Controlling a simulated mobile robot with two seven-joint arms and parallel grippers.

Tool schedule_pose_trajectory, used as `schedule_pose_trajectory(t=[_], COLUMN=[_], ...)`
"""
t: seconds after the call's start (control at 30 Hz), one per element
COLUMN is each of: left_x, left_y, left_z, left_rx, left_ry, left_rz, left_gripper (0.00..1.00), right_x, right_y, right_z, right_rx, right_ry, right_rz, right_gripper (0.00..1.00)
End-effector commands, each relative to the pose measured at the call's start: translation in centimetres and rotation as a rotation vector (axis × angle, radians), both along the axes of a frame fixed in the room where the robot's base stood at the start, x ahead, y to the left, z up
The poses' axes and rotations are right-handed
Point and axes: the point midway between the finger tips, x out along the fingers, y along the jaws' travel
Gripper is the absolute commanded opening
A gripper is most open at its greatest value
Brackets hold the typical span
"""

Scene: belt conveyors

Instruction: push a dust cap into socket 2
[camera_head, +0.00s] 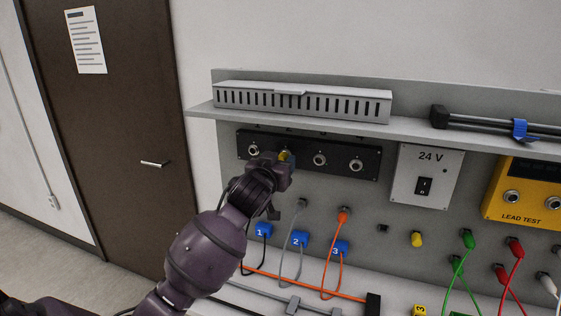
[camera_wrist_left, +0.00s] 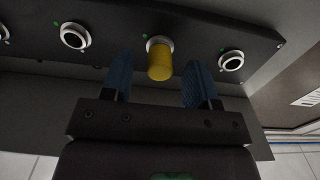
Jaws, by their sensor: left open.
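A black socket panel (camera_head: 338,170) with a row of round metal sockets is on the grey upright board. A yellow dust cap (camera_wrist_left: 160,64) sits at the socket second from the left in the head view, its end sticking out of the metal ring. The cap also shows in the head view (camera_head: 285,155), partly behind my gripper. My left gripper (camera_head: 279,166) is open at the panel. In the left wrist view, its blue fingers stand on either side of the cap with gaps to both. How deep the cap sits is hard to tell. My right gripper is not in view.
A slotted grey duct (camera_head: 300,101) lies on the shelf above the panel. Below are numbered blue tags with leads (camera_head: 300,238) and another yellow cap (camera_head: 416,239). A 24 V switch box (camera_head: 424,178) and a yellow lead tester (camera_head: 522,192) are to the right.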

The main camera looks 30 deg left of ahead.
Motion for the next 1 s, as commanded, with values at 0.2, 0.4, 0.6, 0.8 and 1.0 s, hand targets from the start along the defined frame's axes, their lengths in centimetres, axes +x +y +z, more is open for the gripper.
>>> schedule_pose_trajectory(t=[0.2,0.4,0.6,0.8,1.0], left_x=[-3.7,-6.9,-8.8,-9.3,-9.8], left_y=[-0.9,-1.7,-2.1,-2.2,-2.4], left_z=[-0.1,-0.1,-0.1,0.0,-1.7], left_rx=[-0.001,0.0,-0.001,0.0,-0.002], left_ry=[-0.002,-0.001,0.0,-0.001,0.049], left_rz=[-0.001,0.0,0.0,0.0,0.003], left_gripper=[0.54,0.54,0.54,0.54,0.54], right_x=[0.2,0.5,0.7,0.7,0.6], right_y=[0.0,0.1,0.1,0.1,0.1], right_z=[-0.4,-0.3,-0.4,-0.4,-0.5], right_rx=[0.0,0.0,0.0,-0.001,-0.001], right_ry=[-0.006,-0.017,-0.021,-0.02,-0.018], right_rz=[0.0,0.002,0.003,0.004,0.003], right_gripper=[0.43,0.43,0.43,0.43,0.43])
